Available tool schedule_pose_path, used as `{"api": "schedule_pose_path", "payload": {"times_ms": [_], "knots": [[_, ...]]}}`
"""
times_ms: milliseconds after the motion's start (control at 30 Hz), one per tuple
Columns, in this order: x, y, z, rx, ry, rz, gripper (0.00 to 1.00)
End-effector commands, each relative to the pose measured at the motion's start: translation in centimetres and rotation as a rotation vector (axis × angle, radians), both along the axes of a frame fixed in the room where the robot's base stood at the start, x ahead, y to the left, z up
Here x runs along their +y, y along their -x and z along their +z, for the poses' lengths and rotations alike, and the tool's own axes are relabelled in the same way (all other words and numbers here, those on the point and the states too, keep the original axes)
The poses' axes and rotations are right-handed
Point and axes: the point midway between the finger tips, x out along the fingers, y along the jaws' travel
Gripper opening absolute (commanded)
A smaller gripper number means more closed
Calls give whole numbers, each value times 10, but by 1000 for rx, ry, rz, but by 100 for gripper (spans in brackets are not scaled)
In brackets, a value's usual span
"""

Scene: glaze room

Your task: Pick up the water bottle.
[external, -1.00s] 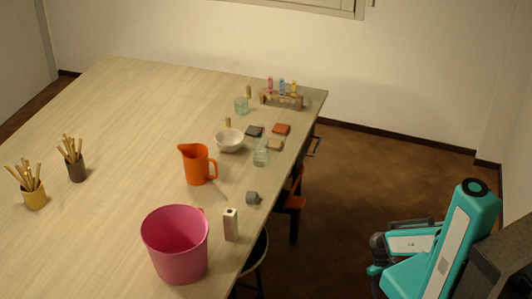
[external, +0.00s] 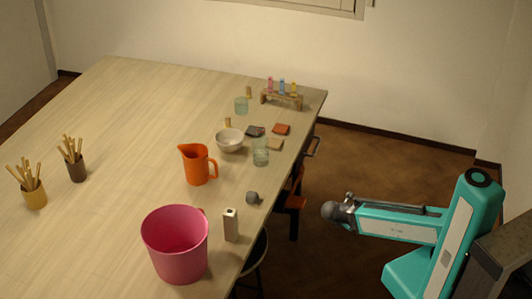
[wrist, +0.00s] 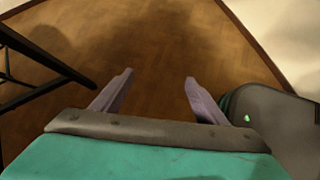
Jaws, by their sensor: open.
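No thing that is clearly a water bottle shows in either view. A tall cream block-like container (external: 230,226) with a dark opening on top stands upright near the table's right edge, right of the pink bucket (external: 160,250); I cannot tell if it is a bottle. My gripper (wrist: 159,76) is open and empty in the wrist view, with two pale fingers apart over bare floor. In the external view my arm's end is off the table, right of its edge, and the fingers cannot be made out.
The wooden table (external: 120,130) also bears an orange jug (external: 194,166), a white bowl (external: 229,141), glasses (external: 261,157), a test-tube rack (external: 283,100) and a small grey object (external: 253,198). Dark stool or table legs (wrist: 40,55) stand left in the wrist view. Floor lies between.

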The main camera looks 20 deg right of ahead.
Motion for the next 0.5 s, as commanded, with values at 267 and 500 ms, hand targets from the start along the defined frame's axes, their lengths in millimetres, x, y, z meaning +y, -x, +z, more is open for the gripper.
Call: {"api": "schedule_pose_path", "payload": {"times_ms": [267,500], "knots": [[68,-56,119,9,282,418,67],[126,-77,218,19,547,667,67]]}}
